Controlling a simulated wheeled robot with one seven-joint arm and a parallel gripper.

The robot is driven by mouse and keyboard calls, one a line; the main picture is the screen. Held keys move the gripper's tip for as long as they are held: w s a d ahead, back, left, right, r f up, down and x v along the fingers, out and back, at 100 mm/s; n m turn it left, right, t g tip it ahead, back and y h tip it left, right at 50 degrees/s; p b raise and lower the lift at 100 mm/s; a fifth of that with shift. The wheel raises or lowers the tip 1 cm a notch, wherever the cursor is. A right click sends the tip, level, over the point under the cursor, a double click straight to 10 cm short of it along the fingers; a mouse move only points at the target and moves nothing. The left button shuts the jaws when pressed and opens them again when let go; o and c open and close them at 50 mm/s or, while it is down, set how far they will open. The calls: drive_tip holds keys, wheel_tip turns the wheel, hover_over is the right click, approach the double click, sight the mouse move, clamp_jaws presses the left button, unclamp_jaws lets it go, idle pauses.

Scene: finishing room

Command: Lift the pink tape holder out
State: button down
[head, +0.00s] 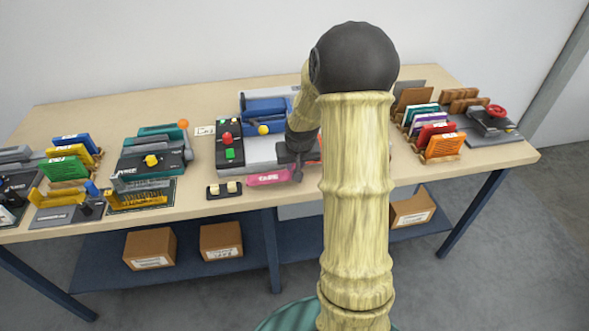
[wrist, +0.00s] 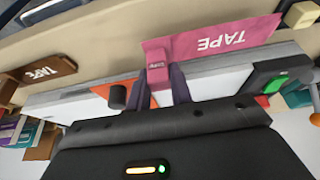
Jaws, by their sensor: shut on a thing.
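The pink tape holder (head: 270,178) shows at the front edge of the grey machine (head: 262,153), near the front of the table. In the wrist view the tape holder (wrist: 222,42) has a white TAPE label and a small raised tab. My gripper (wrist: 158,82) is shut on that tab, with one dark finger on each side. In the head view my gripper (head: 296,168) is partly hidden behind my own arm at the holder's right end. I cannot tell whether the holder touches the machine or the table.
The machine carries a blue cover (head: 264,108) and a green button (head: 230,155). A small black block with cream buttons (head: 224,190) lies left of the holder. A rack of coloured cards (head: 430,133) stands right; another machine (head: 152,153) stands left. Bare table lies in front.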

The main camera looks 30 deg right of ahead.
wheel_tip(320, 180, up, 8)
drive_tip(key=shift+f, duration=0.15)
drive_tip(key=shift+f, duration=0.1)
idle(0.5)
